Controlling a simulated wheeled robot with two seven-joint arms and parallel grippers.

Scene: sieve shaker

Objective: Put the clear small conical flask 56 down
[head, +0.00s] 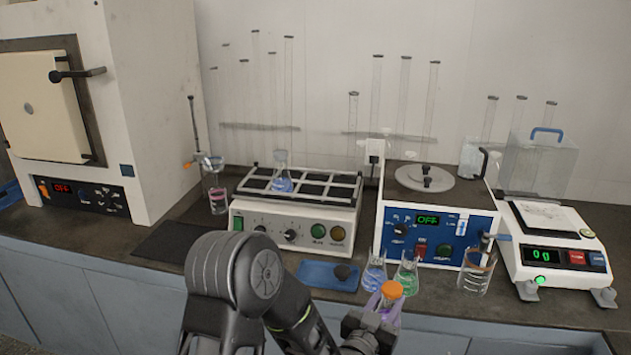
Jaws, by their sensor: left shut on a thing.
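A clear small conical flask (389,303) with an orange stopper and purple contents is at the front edge of the bench. My left gripper (373,328) is shut on it, with the fingers partly hidden by the wrist and the flask. I cannot tell whether the flask's base touches the bench. Two more clear conical flasks stand just behind it, one with blue contents (374,273) and one with green (406,273). Another conical flask (282,175) with blue contents stands on the shaker platform. No flask number is readable. My right gripper is not in view.
A white shaker (292,232), a blue-fronted device (438,236) and a balance (560,258) line the bench. A glass beaker (476,270) stands right of the flasks. A furnace (55,120) stands far left.

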